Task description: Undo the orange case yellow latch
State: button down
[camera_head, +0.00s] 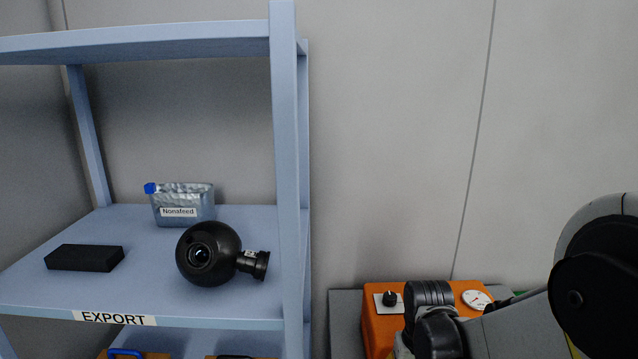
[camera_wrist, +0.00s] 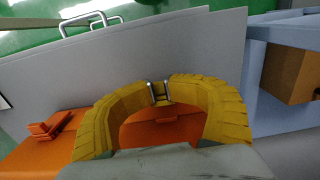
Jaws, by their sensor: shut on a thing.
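The orange case (camera_head: 380,333) stands at the bottom right of the head view, partly hidden by my arm. Its orange surface also shows in the wrist view (camera_wrist: 22,150), to the left of and behind my fingers. My gripper (camera_wrist: 160,92) has two curved yellow fingers whose metal-edged tips come close together. A small yellow piece (camera_wrist: 161,99), which looks like the yellow latch, sits between the tips, and my gripper is shut on it. Much of the latch is hidden, so I cannot tell its angle. My fingertips are hidden in the head view.
The case carries a black knob (camera_head: 389,298) and a white gauge (camera_head: 477,299). A blue shelf (camera_head: 200,312) at left holds a black camera-like ball (camera_head: 208,255), a black block (camera_head: 85,258) and a Nonafeed bag (camera_head: 190,198). A brown box (camera_wrist: 290,75) is right in the wrist view.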

jog(key=shift+s+f+b, duration=0.55)
jog(key=shift+f+b, duration=0.1)
jog(key=shift+f, duration=0.15)
dwell(0.5)
jog(key=shift+r, duration=0.1)
notch_tip(320, 180, up, 8)
jog(key=p, duration=0.6)
jog(key=shift+f, duration=0.2)
dwell(0.3)
jog(key=s+r+t+b, duration=0.2)
jog(key=s+r+t, duration=0.5)
jog(key=s+r, duration=0.3)
notch_tip(320, 180, up, 2)
jog(key=shift+s+r, duration=0.1)
jog(key=shift+s, duration=0.2)
